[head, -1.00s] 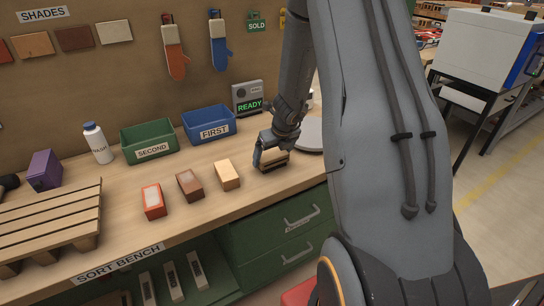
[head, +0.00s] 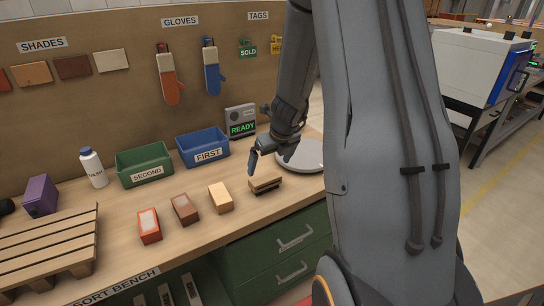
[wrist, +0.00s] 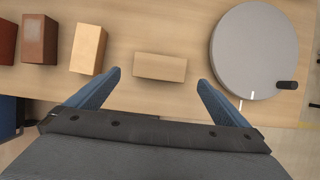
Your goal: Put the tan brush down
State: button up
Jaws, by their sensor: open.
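The tan brush (head: 265,184) lies on the bench, right of the row of bricks, in the head view. It also shows as a plain tan block (wrist: 160,67) in the wrist view, between and beyond the fingertips. My gripper (head: 268,160) is open and empty above and behind the brush, apart from it. In the wrist view my gripper's blue fingers (wrist: 160,78) are spread wide, one to each side of the brush.
A tan brick (head: 220,198), a brown brick (head: 185,210) and an orange brick (head: 149,226) stand left of the brush. A round grey plate (head: 305,155) is close on its right. Blue (head: 203,150) and green (head: 145,165) bins stand behind. A wooden pallet (head: 50,245) is at left.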

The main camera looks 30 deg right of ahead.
jog(key=s+a+r+n, duration=0.3)
jog(key=s+a+n, duration=0.2)
jog(key=n, duration=0.7)
jog(key=s+a+r+n+g, duration=0.1)
jog(key=s+a+r+n, duration=0.1)
jog(key=s+a+n, duration=0.4)
jog(key=s+a+r+n+g, duration=0.1)
jog(key=s+a+r+n, duration=0.2)
jog(key=n, duration=1.4)
jog(key=s+a, duration=0.3)
jog(key=s, duration=0.2)
jog(key=shift+a+r+n, duration=0.15)
jog(key=shift+r+n, duration=0.15)
jog(key=shift+r, duration=0.05)
notch_tip(320, 180, down, 8)
jog(key=g+b, duration=0.1)
jog(key=b, duration=0.5)
jog(key=shift+r, duration=0.15)
